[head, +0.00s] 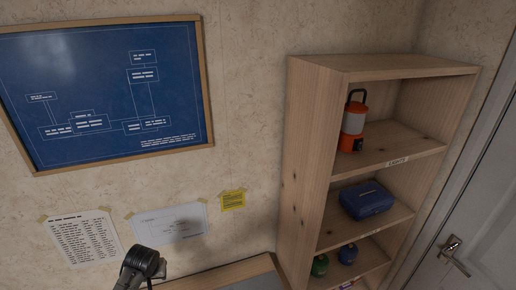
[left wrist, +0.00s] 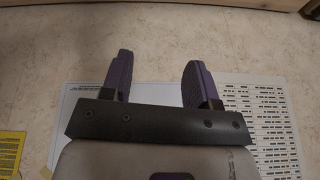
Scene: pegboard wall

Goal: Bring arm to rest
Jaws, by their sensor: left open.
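My left gripper (left wrist: 158,80) shows in the left wrist view with its two purple fingers spread apart and nothing between them. Plain wall shows between and beyond the fingertips. A dark rounded part of my arm (head: 142,263) rises at the bottom edge of the head view, in front of the wall; the fingers cannot be made out there. My right gripper is in neither view.
A wooden shelf unit (head: 305,165) holds an orange lantern (head: 354,122), a blue case (head: 367,199) and small canisters (head: 320,265). A blue framed board (head: 100,90), papers (head: 170,223) and a yellow note (head: 233,200) are on the wall. A door (head: 485,200) stands right.

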